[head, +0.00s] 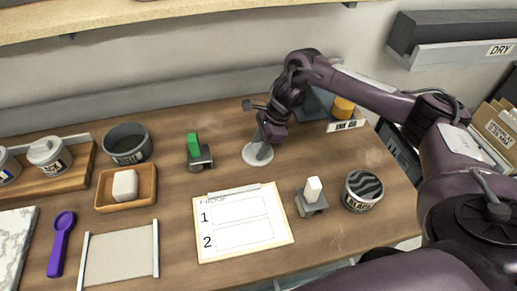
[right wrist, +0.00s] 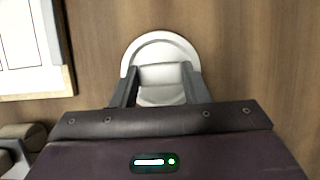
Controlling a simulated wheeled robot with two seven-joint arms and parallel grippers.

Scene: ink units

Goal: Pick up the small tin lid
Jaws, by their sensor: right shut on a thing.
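The small tin lid (head: 255,157) is a pale round disc with a raised grip, at the back middle of the wooden table in the head view. In the right wrist view the lid (right wrist: 160,41) lies straight ahead, its rim showing beyond the fingers. My right gripper (head: 263,141) comes down over it from above. In the right wrist view the gripper (right wrist: 162,76) is shut on the lid's raised middle part. The lid looks on or very close to the table; any small gap is hidden. My left gripper is not in view.
A proof board (head: 243,222) lies in front. A green-topped stamp (head: 194,147) is left of the lid, and a white-topped one (head: 313,190) is front right beside a BLACK tin (head: 362,190). An orange-topped item (head: 343,108) stands behind, right. A dark bowl (head: 128,144) is farther left.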

